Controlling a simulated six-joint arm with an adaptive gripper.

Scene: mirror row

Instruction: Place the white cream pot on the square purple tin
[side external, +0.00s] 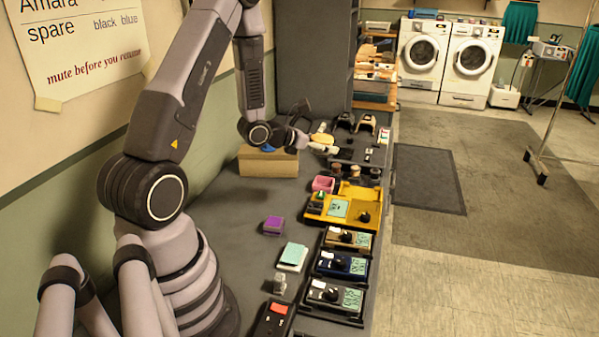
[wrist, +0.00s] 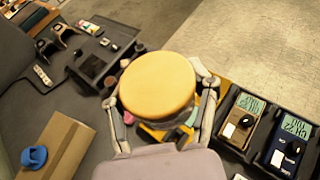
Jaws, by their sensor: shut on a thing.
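A round pot with a flat yellow-orange lid (wrist: 158,84) fills the middle of the wrist view, between the two fingers of my gripper (wrist: 160,100). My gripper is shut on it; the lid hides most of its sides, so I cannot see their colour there. In the side view the pot (side external: 322,138) is small and pale yellow at my gripper, beyond the cardboard box. The square purple tin (side external: 273,225) stands on the grey bench nearer the camera, with bare bench around it. Its purple top is clear. The tin is not visible in the wrist view.
A cardboard box (side external: 268,165) with a blue object (wrist: 34,157) on it stands at the wall side. A yellow tray (side external: 371,218), a pink container (side external: 323,184) and several meters (side external: 340,265) line the bench edge. A teal-topped block (side external: 292,256) sits near the tin.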

